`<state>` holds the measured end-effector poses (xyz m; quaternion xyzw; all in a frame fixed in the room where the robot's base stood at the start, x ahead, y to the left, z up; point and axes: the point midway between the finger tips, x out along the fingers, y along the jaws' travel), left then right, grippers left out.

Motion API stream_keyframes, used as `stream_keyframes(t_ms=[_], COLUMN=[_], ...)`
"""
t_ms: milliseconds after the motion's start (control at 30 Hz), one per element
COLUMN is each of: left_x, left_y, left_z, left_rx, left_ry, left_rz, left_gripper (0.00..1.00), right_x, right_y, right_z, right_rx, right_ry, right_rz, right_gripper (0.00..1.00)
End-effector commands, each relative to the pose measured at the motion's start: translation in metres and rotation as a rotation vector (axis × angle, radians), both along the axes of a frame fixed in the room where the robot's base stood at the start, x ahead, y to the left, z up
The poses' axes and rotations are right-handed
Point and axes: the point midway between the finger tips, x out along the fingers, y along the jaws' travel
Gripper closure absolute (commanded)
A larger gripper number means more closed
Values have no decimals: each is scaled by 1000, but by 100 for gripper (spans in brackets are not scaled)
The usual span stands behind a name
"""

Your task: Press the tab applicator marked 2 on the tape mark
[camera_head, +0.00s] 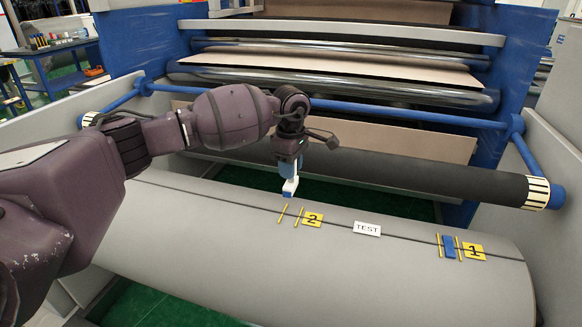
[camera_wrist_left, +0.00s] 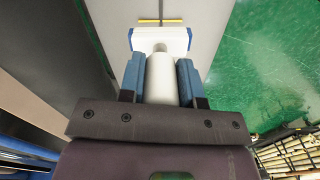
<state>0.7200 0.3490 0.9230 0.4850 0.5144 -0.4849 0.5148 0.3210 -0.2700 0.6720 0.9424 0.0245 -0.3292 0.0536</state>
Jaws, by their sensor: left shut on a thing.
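My left gripper (camera_head: 291,168) is shut on the handle of a white tab applicator (camera_head: 290,187). In the left wrist view, its blue fingers (camera_wrist_left: 160,80) clasp the white handle, and the applicator's wide white head (camera_wrist_left: 160,40) with blue ends points away. No number is readable on it. The applicator is over the grey wrapped roll (camera_head: 400,278), just behind the tape mark of two yellow strips (camera_head: 291,215) beside the yellow label 2 (camera_head: 313,219). Whether it touches the roll I cannot tell. A yellow strip (camera_wrist_left: 160,21) shows beyond the head in the wrist view. My right gripper is out of view.
A dark seam runs along the roll. A TEST label (camera_head: 367,229) lies right of label 2. Farther right, a blue tab (camera_head: 449,246) sits between yellow strips beside label 1 (camera_head: 474,251). A dark roller (camera_head: 420,172) and blue bar (camera_head: 400,115) run behind the roll.

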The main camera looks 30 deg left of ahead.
Motion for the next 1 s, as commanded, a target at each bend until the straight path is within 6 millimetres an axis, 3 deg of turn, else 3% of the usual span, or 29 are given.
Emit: stream_keyframes(t_ms=[267,1000], left_x=[0,0], left_y=[-1,0], left_z=[-11,-75], left_rx=[1,1], left_ry=[2,2], left_rz=[-1,-2], left_gripper=[99,99], right_x=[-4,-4], right_y=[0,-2], right_z=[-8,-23], right_rx=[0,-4], right_ry=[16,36], right_rz=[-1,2], right_gripper=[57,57])
